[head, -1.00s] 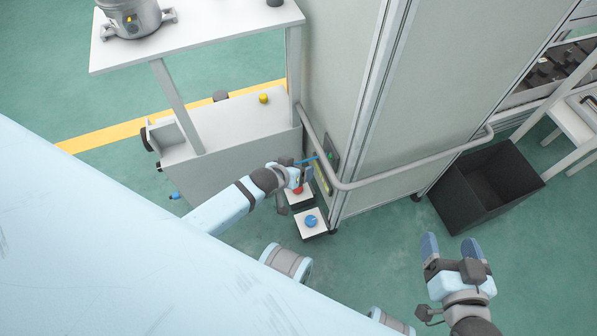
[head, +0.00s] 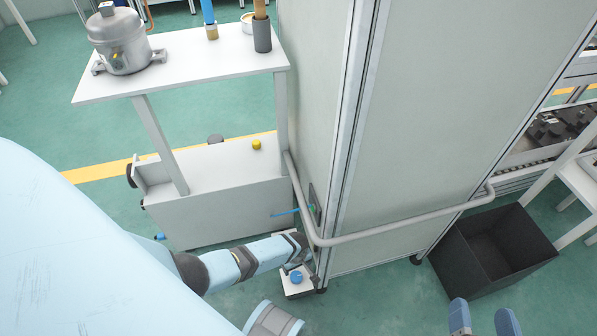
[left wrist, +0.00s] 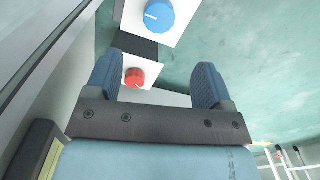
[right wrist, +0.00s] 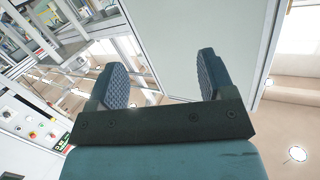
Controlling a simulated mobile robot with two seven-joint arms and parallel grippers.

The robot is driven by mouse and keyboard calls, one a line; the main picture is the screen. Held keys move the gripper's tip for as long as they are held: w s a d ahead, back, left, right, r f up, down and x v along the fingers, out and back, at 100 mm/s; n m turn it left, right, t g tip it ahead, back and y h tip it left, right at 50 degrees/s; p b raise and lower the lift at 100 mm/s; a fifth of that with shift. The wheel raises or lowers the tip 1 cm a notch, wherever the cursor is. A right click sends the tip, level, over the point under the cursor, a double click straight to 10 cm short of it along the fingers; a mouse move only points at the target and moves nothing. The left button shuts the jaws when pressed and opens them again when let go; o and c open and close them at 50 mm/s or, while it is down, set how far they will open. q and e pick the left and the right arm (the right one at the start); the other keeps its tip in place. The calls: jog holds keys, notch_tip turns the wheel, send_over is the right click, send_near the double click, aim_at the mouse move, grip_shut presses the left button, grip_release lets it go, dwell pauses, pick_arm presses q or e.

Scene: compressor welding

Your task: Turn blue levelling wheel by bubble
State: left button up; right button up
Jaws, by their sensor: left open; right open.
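The blue wheel (head: 296,277) sits on a white square block on the floor by the cabinet's lower corner. It also shows in the left wrist view (left wrist: 160,14), with a white mark, beyond my fingertips. A red wheel (left wrist: 134,78) on another white block shows between the fingers there. My left gripper (left wrist: 157,78) is open and empty, apart from the blue wheel. In the head view its arm hides the red wheel. My right gripper (head: 483,312) is open and empty at the bottom right. I cannot make out a bubble; a yellow-green strip (left wrist: 38,150) shows at lower left.
A tall grey cabinet (head: 430,120) with a bumper rail (head: 400,235) stands beside the wheels. A white cart (head: 215,190) stands left. A black bin (head: 490,250) is at right. Some green floor is clear before the cabinet.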

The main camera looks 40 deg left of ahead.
pick_arm(q)
jog(key=b, duration=0.4)
send_over(297, 276)
notch_tip(297, 276, down, 6)
jog(key=shift+s+r, duration=0.1)
pick_arm(e)
notch_tip(297, 276, up, 4)
jog(key=a+t+y, duration=0.2)
pick_arm(q)
jog(key=shift+f+b, duration=0.35)
jog(key=shift+f, duration=0.45)
notch_tip(297, 276, down, 3)
jog(key=shift+f+b, duration=0.1)
jog(key=shift+b, duration=1.1)
jog(key=shift+f, duration=0.35)
pick_arm(e)
jog(key=f, duration=0.1)
jog(key=f+g, duration=0.1)
jog(key=f, duration=0.1)
jog(key=f+g, duration=0.1)
jog(key=shift+w+a+f+n, duration=0.15)
jog(key=shift+a+f+n, duration=0.2)
jog(key=shift+n, duration=0.05)
pick_arm(q)
jog(key=c, duration=0.9)
jog(key=shift+c, duration=0.2)
